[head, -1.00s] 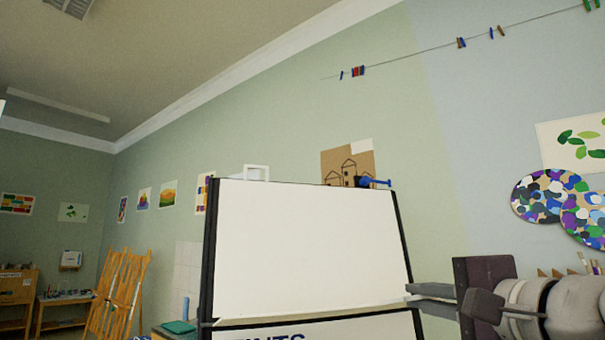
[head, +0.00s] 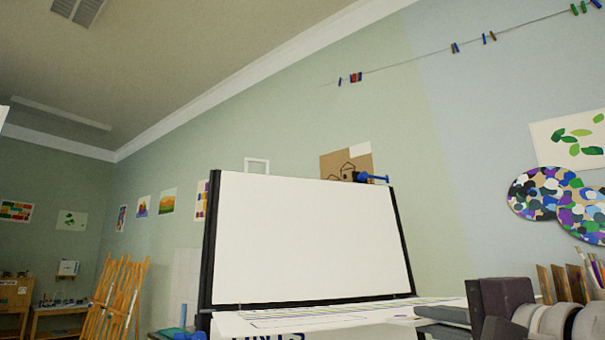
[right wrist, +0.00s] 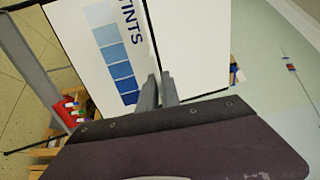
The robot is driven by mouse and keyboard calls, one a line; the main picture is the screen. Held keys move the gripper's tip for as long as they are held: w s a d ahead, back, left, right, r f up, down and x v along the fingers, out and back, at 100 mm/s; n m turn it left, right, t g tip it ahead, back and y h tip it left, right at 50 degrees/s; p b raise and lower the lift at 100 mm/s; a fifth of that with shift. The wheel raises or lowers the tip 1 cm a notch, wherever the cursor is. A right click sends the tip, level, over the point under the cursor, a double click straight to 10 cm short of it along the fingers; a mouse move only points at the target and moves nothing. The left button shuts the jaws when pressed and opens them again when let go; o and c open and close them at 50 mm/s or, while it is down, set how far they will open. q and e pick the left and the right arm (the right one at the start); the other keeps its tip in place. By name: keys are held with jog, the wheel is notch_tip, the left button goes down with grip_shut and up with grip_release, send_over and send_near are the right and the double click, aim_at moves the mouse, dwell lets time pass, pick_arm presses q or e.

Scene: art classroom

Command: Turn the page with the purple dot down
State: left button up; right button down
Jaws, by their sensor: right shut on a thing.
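A flip chart stands ahead, with a large blank white surface (head: 310,235) in a black frame. Below its lower edge, a pale page with thin lines (head: 330,316) juts out toward me, seen nearly edge-on. Under it, part of a page with dark lettering (head: 270,337) shows. In the right wrist view that page reads "TINTS" and has blue swatches (right wrist: 110,50). My right gripper (head: 425,318) is shut on the jutting page at its right side; its fingers also show in the right wrist view (right wrist: 158,92). No purple dot is visible. My left gripper is out of view.
A blue clamp (head: 370,177) sits on the chart's top right. Wooden easels (head: 118,295) and low shelves stand at the left. Brushes (head: 597,272) and wooden pieces (head: 560,282) are at the right, behind my arm. Palettes hang on the wall.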

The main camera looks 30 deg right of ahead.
jog(key=shift+s+f+b, duration=0.1)
jog(key=shift+f+b, duration=0.3)
jog(key=shift+f, duration=0.35)
jog(key=shift+f, duration=0.15)
notch_tip(320, 180, down, 9)
jog(key=b, duration=0.8)
jog(key=shift+b, duration=0.35)
jog(key=shift+f, duration=0.1)
notch_tip(320, 180, down, 9)
jog(key=w+b, duration=0.2)
jog(key=b, duration=0.6)
jog(key=shift+d+b, duration=0.15)
jog(key=shift+b, duration=0.2)
jog(key=shift+w+f, duration=0.1)
jog(key=shift+f, duration=0.05)
